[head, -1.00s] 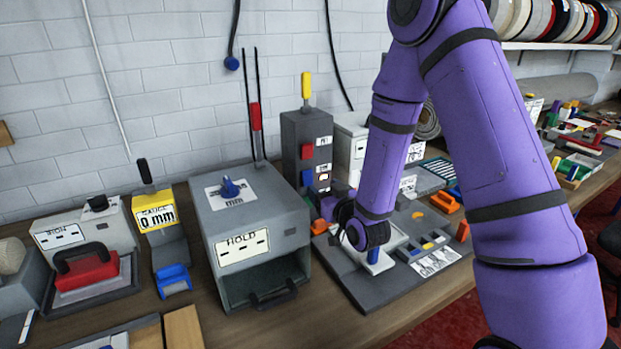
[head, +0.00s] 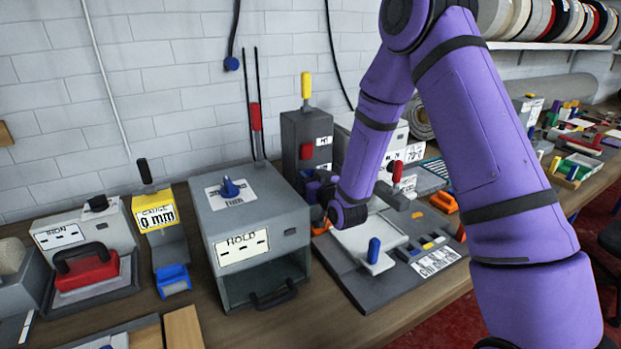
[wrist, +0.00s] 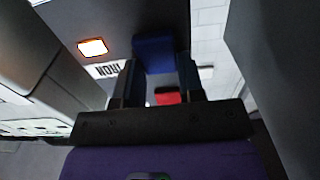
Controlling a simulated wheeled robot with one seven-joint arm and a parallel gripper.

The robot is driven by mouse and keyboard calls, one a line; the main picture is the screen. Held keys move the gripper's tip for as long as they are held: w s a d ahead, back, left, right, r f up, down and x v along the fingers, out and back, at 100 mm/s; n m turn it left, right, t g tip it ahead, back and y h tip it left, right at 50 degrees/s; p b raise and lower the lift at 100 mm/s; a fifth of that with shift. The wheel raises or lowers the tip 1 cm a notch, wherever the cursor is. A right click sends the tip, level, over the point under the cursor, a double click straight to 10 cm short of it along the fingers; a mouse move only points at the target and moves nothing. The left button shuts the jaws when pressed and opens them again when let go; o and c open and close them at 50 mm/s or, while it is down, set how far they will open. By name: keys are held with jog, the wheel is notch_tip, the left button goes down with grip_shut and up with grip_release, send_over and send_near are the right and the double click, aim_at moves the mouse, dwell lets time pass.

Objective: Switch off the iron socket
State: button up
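The dark grey socket tower (head: 297,125) stands upright behind the large grey box, with a red switch (head: 306,151) on its front. In the wrist view a blue switch (wrist: 154,52) sits near an upside-down IRON label (wrist: 109,71) and a glowing orange lamp (wrist: 93,47). A red switch (wrist: 167,96) also shows there. My gripper (wrist: 157,75) is open, with its two fingers apart in front of the tower face. The blue switch shows beyond and between the fingertips; I cannot tell whether they touch it. In the head view my wrist hides the lower tower face.
The grey HOLD box (head: 245,215) stands close left of my wrist. A grey board with a white plate (head: 352,240) and a blue peg (head: 373,251) lies in front. A yellow-handled lever (head: 306,88) rises above the tower.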

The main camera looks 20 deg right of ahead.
jog(key=c, duration=0.3)
jog(key=shift+c, duration=0.2)
jog(key=shift+f, duration=0.1)
jog(key=shift+s+f+t+y, duration=0.1)
jog(key=shift+f+t+y, duration=0.15)
jog(key=shift+t, duration=0.9)
jog(key=shift+s+f+t+y, duration=0.1)
jog(key=shift+f+t+y, duration=0.15)
jog(key=shift+t, duration=0.9)
